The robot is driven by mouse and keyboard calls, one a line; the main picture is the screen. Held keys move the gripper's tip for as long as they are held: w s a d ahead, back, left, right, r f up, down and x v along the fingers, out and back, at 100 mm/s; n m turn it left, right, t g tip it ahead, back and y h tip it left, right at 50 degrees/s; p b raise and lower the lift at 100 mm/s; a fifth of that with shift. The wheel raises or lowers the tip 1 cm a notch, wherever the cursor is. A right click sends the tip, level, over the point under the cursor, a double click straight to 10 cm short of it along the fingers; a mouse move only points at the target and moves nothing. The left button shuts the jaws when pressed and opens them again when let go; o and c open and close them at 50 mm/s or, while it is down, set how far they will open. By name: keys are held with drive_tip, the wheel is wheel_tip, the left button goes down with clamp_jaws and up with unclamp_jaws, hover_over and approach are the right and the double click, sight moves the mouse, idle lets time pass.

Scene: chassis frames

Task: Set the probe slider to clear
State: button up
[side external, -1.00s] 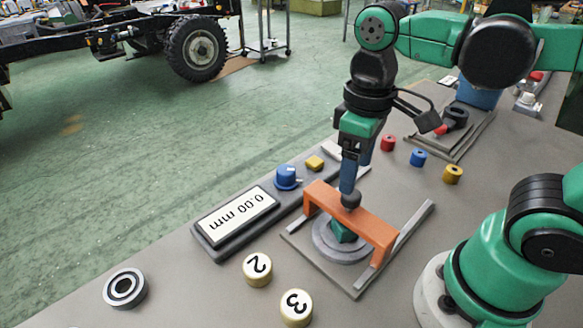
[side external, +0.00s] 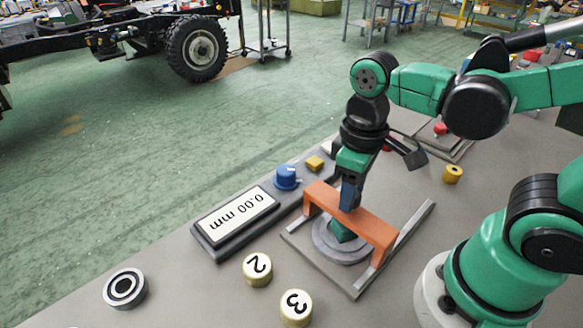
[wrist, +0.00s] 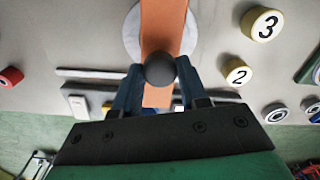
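The probe slider is an orange bridge (side external: 375,228) standing across a flat plate with rails (side external: 408,236). A round grey disc (side external: 330,246) with a green part lies under the bridge. The bridge also shows in the wrist view (wrist: 163,28), with its dark ball knob (wrist: 160,69). My gripper (side external: 347,203) is down at the top of the bridge and hides the knob in the side view. In the wrist view my blue fingers (wrist: 160,72) stand apart, one on each side of the knob. Whether they touch it is hard to tell. No "clear" marking is readable.
A gauge box with a "0.00 mm" display (side external: 238,214), a blue knob (side external: 287,177) and a yellow button (side external: 314,163) stands left of the bridge. Discs marked 2 (side external: 257,269) and 3 (side external: 296,307) and a bearing ring (side external: 125,288) lie in front. A yellow cylinder (side external: 453,174) lies behind right.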

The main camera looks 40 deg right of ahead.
clamp_jaws()
idle(1.0)
drive_tip(key=shift+d, duration=0.1)
drive_tip(key=d, duration=1.3)
drive_tip(key=shift+d, duration=0.2)
drive_tip(key=o, duration=0.9)
unclamp_jaws()
drive_tip(key=shift+c, duration=0.2)
